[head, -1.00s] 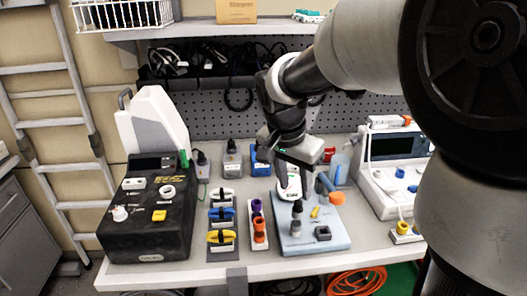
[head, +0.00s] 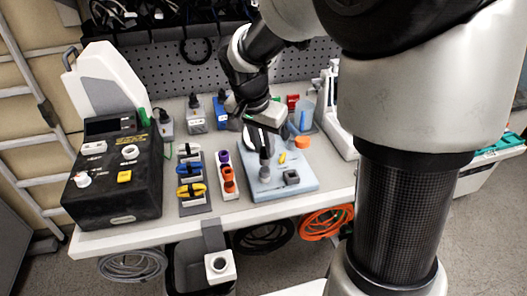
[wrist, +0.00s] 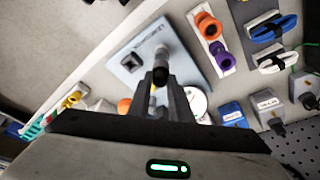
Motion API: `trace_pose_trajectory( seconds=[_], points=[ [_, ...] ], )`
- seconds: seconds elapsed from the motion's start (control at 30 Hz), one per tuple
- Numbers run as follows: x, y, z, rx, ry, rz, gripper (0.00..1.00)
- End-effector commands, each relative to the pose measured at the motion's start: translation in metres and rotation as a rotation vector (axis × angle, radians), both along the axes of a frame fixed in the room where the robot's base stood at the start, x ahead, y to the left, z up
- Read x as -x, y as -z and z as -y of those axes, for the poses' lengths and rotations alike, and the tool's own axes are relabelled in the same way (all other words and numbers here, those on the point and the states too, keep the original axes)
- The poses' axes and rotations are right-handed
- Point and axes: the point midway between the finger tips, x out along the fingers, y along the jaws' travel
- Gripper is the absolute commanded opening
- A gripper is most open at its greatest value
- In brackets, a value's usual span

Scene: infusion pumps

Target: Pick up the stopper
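I take the stopper to be the dark-topped piece (head: 265,158) standing upright on a grey peg on the pale blue board (head: 300,183). In the wrist view the stopper (wrist: 160,75) shows in line with my fingertips, its dark end toward me. My gripper (wrist: 160,85) points down at it, with a narrow gap between its two dark fingers. In the head view my gripper (head: 258,132) is just above and behind the stopper. Whether the fingers touch it I cannot tell.
The table's front edge is close.

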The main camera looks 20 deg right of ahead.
Motion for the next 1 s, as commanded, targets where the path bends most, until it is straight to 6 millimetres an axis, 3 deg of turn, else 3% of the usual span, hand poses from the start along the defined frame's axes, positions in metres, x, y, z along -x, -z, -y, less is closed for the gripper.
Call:
trace_pose_trajectory(
  seconds=[0.1,0.43,0.8,1.0],
  points=[
    [0.000,0.000,0.000,0.000,0.000,0.000,0.00],
    [0.000,-0.006,0.000,0.001,0.000,0.001,0.00],
    [-0.001,-0.075,-0.001,0.000,0.000,0.004,0.00],
    [0.000,-0.094,0.003,0.000,0.008,0.000,0.00]
  ],
)
